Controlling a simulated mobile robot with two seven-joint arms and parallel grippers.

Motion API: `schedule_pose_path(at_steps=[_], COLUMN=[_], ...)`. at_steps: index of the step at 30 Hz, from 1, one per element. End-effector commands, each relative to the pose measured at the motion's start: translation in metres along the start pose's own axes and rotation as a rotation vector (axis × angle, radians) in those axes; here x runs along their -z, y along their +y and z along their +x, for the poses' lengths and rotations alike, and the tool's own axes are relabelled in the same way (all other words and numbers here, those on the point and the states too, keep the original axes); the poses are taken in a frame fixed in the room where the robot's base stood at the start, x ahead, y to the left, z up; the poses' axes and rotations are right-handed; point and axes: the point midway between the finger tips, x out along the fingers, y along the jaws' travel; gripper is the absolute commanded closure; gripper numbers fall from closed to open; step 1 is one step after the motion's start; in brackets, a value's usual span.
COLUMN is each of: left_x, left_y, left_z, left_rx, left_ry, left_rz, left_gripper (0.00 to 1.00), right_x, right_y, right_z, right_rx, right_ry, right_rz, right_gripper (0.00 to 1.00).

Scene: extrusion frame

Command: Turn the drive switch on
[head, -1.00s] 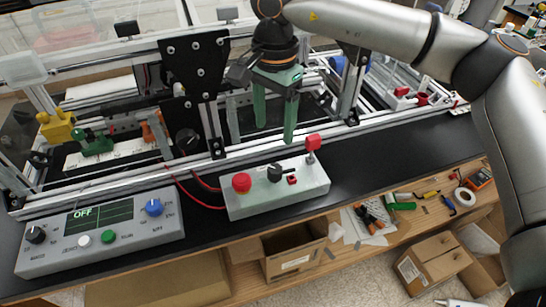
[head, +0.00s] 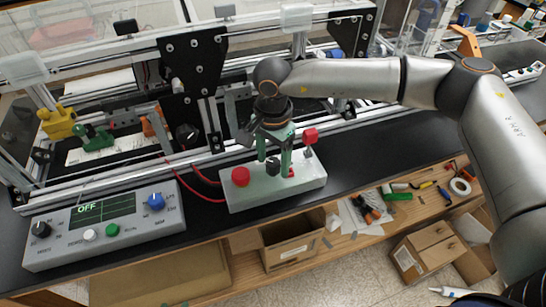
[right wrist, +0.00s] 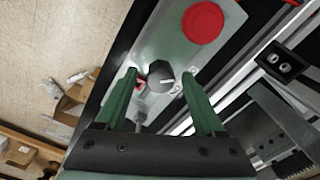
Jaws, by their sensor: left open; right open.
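A pale switch box (head: 247,199) lies on the black bench top. It carries a round red button (head: 241,176), a black rotary knob (head: 273,169) and a red-tipped upright lever (head: 310,136); which one is the drive switch is not labelled legibly. My right gripper (head: 275,160) points down over the box, its open green fingers on either side of the black knob. In the right wrist view, the knob (right wrist: 161,78) sits between the fingertips (right wrist: 159,74), its white mark pointing right; contact cannot be told. My left gripper is not in view.
A grey control panel (head: 150,225) with a display reading OFF (head: 103,208) stands to the left.

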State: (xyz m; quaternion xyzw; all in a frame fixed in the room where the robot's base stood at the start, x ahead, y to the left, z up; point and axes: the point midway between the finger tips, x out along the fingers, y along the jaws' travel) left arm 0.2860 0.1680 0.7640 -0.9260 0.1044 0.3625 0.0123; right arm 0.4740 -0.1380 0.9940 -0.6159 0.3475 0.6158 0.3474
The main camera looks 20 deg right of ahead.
Motion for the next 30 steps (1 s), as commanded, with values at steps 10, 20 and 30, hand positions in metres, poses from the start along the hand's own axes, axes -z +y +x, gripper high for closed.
schedule_pose_path(at_steps=[10,20,30], left_x=[-0.0003,-0.0003,-0.0004], left_y=[0.0000,0.0000,0.0000], left_z=[0.0000,0.0000,0.0001], left_rx=[0.000,0.000,0.000], left_ry=[0.000,0.000,0.000], left_rz=[0.000,0.000,0.000], left_gripper=[0.50,0.50,0.50], right_x=[-0.0001,0.0000,0.0000], right_y=[-0.0001,-0.0001,-0.0001], right_z=[-0.0001,-0.0004,-0.0005], right_rx=[0.000,0.000,0.000], right_ry=[0.000,0.000,0.000], right_rz=[0.000,0.000,0.001], right_gripper=[0.48,0.85,1.00])
